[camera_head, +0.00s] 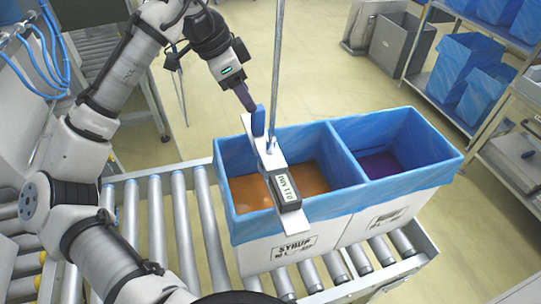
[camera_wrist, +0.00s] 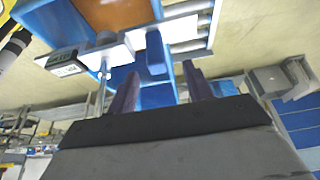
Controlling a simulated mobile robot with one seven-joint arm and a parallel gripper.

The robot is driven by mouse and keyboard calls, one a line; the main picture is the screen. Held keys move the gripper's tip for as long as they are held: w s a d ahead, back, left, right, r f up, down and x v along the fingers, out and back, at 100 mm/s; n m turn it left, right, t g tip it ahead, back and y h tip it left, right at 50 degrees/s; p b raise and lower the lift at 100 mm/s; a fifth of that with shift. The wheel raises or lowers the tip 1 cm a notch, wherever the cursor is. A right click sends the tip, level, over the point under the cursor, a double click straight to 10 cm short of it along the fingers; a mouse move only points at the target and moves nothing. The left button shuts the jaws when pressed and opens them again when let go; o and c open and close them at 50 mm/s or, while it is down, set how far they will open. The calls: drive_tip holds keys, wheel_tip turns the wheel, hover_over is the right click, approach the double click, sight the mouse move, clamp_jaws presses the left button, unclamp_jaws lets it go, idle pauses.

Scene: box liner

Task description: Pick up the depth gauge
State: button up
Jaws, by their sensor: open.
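The depth gauge (camera_head: 270,158) is a pale bar lying across the rim of the left, orange-filled box, with a dark display block, an upright metal rod and a blue grip at its far end. In the wrist view its display (camera_wrist: 65,66) and its blue grip (camera_wrist: 155,52) show. My gripper (camera_head: 247,100) is just above and beside the blue grip. In the wrist view my gripper (camera_wrist: 158,82) has its two dark fingers apart, with the blue grip seen beyond and between them. Nothing is held. Whether a finger touches the grip cannot be told.
The two white boxes with a blue liner (camera_head: 400,127) stand on a roller conveyor (camera_head: 165,230). The left holds orange liquid, the right something purple. The gauge's tall rod (camera_head: 276,60) rises near my gripper. Shelving with blue bins (camera_head: 463,62) stands at the right.

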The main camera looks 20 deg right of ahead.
drive_tip(key=shift+s+d+p+x, duration=0.15)
drive_tip(key=shift+p+x, duration=0.3)
drive_tip(key=shift+x, duration=1)
drive_tip(key=shift+s+d+p+x, duration=0.15)
drive_tip(key=shift+p+x, duration=0.25)
drive_tip(key=shift+x, duration=1.05)
drive_tip(key=shift+r, duration=0.2)
clamp_jaws()
